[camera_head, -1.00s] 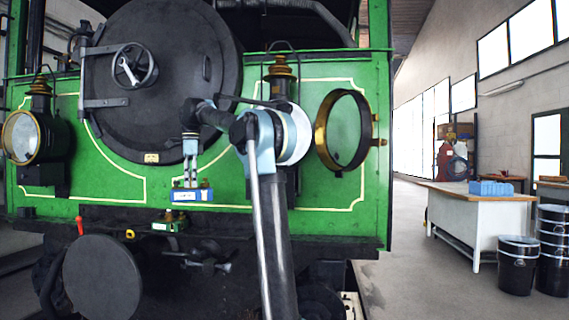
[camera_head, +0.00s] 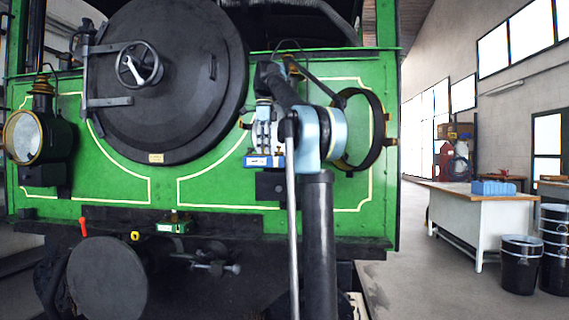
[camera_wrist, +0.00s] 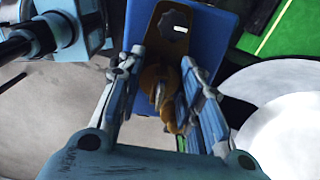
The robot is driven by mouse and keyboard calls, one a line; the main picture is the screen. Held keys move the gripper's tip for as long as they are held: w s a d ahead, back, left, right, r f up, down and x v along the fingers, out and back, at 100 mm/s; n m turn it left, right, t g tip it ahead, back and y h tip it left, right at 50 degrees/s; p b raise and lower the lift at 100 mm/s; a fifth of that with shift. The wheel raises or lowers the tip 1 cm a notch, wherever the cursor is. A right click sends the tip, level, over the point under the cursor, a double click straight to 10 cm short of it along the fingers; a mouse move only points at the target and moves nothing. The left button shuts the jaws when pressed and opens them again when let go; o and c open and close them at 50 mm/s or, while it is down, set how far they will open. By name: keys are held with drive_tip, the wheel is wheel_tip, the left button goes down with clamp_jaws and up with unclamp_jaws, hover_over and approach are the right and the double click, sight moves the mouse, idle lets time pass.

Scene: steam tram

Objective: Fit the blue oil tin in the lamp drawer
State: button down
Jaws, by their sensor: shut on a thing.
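In the wrist view the tin (camera_wrist: 207,42) has a brass-coloured top, and my gripper (camera_wrist: 160,92) is shut with one finger on each side of that top. A dark box (camera_head: 269,187) sits just below the tin in the head view. It may be the lamp drawer, but its opening cannot be made out and the gap to the tin is unclear. My arm hides much of the lamp at the right.
The left lamp (camera_head: 24,136) and round smokebox door (camera_head: 165,95) stick out from the front. A small green tin (camera_head: 172,227) stands on the beam. A workbench (camera_head: 470,205) with a blue bin (camera_head: 493,188) and black drums (camera_head: 519,268) stand right. The floor between is free.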

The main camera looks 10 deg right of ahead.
sight(282, 161)
drive_tip(key=shift+m, duration=0.5)
drive_tip(key=d, duration=0.2)
drive_tip(key=s+d, duration=0.1)
drive_tip(key=d, duration=0.4)
drive_tip(key=shift+s+f, duration=0.2)
drive_tip(key=shift+f, duration=0.2)
drive_tip(key=shift+w+a+f, duration=0.1)
drive_tip(key=shift+a+f, duration=0.1)
drive_tip(key=shift+f, duration=2)
drive_tip(key=shift+f, duration=0.1)
drive_tip(key=shift+f, duration=1.7)
drive_tip(key=shift+f, duration=0.95)
